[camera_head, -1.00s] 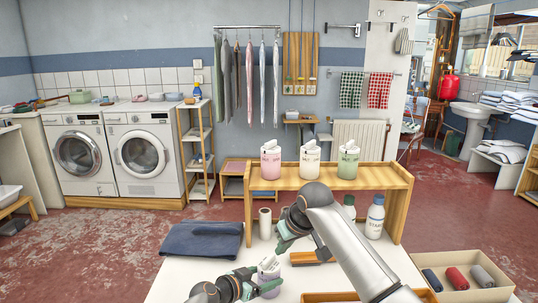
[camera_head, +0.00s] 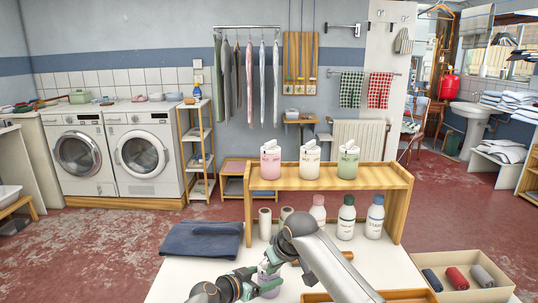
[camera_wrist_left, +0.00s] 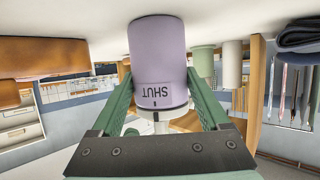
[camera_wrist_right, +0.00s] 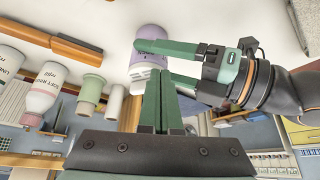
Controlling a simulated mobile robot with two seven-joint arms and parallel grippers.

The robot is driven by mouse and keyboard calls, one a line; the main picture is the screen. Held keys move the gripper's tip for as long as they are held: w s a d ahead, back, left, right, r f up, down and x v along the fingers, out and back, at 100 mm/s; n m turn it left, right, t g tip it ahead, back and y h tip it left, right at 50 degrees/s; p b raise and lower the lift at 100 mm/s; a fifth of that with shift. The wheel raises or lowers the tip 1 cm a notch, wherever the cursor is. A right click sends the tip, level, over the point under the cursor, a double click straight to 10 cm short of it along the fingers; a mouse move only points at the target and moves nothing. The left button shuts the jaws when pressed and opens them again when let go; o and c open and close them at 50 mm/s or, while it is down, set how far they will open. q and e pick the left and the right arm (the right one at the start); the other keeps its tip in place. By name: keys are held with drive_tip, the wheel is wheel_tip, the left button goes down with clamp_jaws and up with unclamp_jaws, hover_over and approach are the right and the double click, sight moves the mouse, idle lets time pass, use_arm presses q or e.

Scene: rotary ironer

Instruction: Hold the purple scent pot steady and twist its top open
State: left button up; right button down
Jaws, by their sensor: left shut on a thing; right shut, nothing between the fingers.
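The purple scent pot (camera_head: 270,288) stands on the white table, partly hidden by the grippers. In the left wrist view the pot (camera_wrist_left: 160,50) shows the word SHUT, upside down there, beside a white top part (camera_wrist_left: 155,116). My left gripper (camera_wrist_left: 160,85) is shut around the pot, one green finger on each side. In the right wrist view the pot (camera_wrist_right: 146,52) is between the left gripper's fingers. My right gripper (camera_wrist_right: 158,75) is shut and empty. Its fingertips are close to the pot's pale top; I cannot tell whether they touch.
A wooden shelf (camera_head: 278,184) with pink, white and green pots stands behind. White bottles (camera_head: 345,218) and pale rolls (camera_head: 265,224) are beneath it. A folded dark cloth (camera_head: 202,239) lies left on the table, a wooden tray (camera_head: 405,295) at the front right.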

drive_tip(key=shift+w+a, duration=0.1)
drive_tip(key=shift+w, duration=0.5)
idle(0.9)
drive_tip(key=shift+d, duration=0.3)
idle(0.4)
drive_tip(key=shift+w+d, duration=0.6)
drive_tip(key=shift+d, duration=0.25)
idle(0.4)
wheel_tip(320, 180, up, 6)
drive_tip(key=shift+s+d, duration=0.25)
drive_tip(key=shift+d, duration=0.05)
idle(0.4)
